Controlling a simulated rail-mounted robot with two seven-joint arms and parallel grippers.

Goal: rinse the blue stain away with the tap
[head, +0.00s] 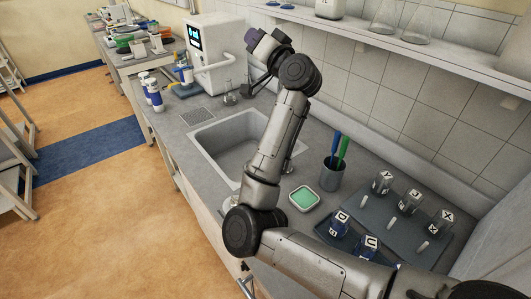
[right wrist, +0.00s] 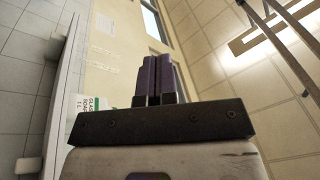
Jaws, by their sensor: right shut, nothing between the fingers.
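The grey sink (head: 228,148) is set in the counter in the head view, and my right arm crosses its right side. I see no blue stain on the part of the basin that shows. The tap is mostly or wholly hidden behind my arm. My right gripper (head: 260,40) is raised above the back of the counter, beyond the sink, near the tiled wall. Its purple fingers are shut and empty, and they also show together in the right wrist view (right wrist: 158,78), pointing up at the wall and ceiling. My left gripper is in neither view.
A white machine (head: 212,58) and a glass flask (head: 230,95) stand beyond the sink. White-and-blue bottles (head: 152,92) are at the left edge. A green sponge dish (head: 304,198), a pen cup (head: 331,176) and lettered jars (head: 411,201) are on the near counter. A shelf (head: 420,52) runs above.

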